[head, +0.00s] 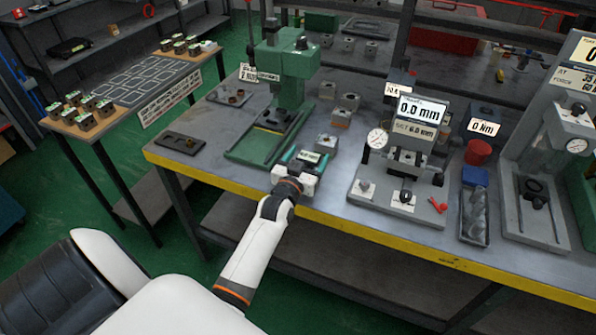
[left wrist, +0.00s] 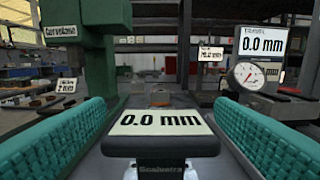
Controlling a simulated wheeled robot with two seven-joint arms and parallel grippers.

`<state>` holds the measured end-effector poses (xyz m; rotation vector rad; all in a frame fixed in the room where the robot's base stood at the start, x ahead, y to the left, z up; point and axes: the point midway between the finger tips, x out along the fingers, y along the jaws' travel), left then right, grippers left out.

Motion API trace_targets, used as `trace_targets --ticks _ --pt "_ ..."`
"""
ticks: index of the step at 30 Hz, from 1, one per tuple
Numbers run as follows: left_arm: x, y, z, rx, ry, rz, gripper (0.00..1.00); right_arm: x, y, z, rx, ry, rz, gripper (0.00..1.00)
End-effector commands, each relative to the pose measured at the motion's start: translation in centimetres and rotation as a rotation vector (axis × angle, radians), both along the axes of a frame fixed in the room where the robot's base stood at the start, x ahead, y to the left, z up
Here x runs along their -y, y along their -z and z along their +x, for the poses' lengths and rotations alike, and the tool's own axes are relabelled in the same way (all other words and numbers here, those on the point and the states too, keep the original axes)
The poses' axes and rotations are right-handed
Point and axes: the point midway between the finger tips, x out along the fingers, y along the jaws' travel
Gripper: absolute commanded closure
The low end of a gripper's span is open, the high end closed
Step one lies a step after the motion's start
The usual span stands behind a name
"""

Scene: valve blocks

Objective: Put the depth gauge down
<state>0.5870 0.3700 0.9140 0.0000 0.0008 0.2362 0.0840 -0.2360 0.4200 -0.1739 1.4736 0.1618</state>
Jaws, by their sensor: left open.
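The depth gauge has a dark body with a pale display reading 0.0 mm (left wrist: 160,121); its small display also shows in the head view (head: 308,156). It is near the front edge of the workbench, right of the green press's base. My left gripper (head: 304,164) is open around it. In the left wrist view, the teal finger pads of the gripper (left wrist: 162,108) stand on both sides of the gauge, with gaps visible. The gauge's lower part is hidden, so I cannot tell exactly how it rests. My right gripper is not in view.
The green press (head: 285,75) stands just behind left. Metal blocks (head: 326,143) sit close behind the gauge. A gauge stand (head: 403,170) with a dial is to the right. The yellow bench edge (head: 370,236) runs in front. A dark plate (head: 180,143) lies at the left.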

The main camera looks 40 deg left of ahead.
Motion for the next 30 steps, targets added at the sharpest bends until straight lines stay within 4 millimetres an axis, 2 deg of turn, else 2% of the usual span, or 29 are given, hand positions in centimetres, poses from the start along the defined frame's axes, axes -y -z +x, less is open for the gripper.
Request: trace_targets --ticks 1,6,12,17,24,26,28,29,30 --pt "0.3 0.2 -1.3 -0.002 0.000 0.000 0.22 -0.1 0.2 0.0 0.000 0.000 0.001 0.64" --pt "1.2 0.2 -4.9 -0.003 0.000 -0.001 0.22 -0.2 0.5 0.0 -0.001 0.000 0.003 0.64" --pt "1.9 0.1 -7.9 -0.002 0.000 0.000 0.22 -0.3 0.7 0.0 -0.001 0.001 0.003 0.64" --pt "2.1 0.0 -8.8 -0.001 0.000 0.000 0.22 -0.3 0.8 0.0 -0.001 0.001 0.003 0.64" --pt "2.6 0.2 -8.8 -0.006 0.010 0.000 0.22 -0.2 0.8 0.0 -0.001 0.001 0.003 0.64" --pt "3.9 0.9 -8.6 -0.024 0.040 -0.002 0.22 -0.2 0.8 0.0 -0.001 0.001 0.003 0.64" --pt "6.8 2.8 -8.3 -0.071 0.104 -0.004 0.22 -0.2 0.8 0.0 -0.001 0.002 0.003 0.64" --pt "8.4 4.1 -8.3 -0.103 0.139 -0.006 0.22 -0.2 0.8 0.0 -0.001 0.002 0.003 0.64" --pt "10.5 6.6 -8.6 -0.161 0.185 -0.009 0.22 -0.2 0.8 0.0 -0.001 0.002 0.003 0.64"
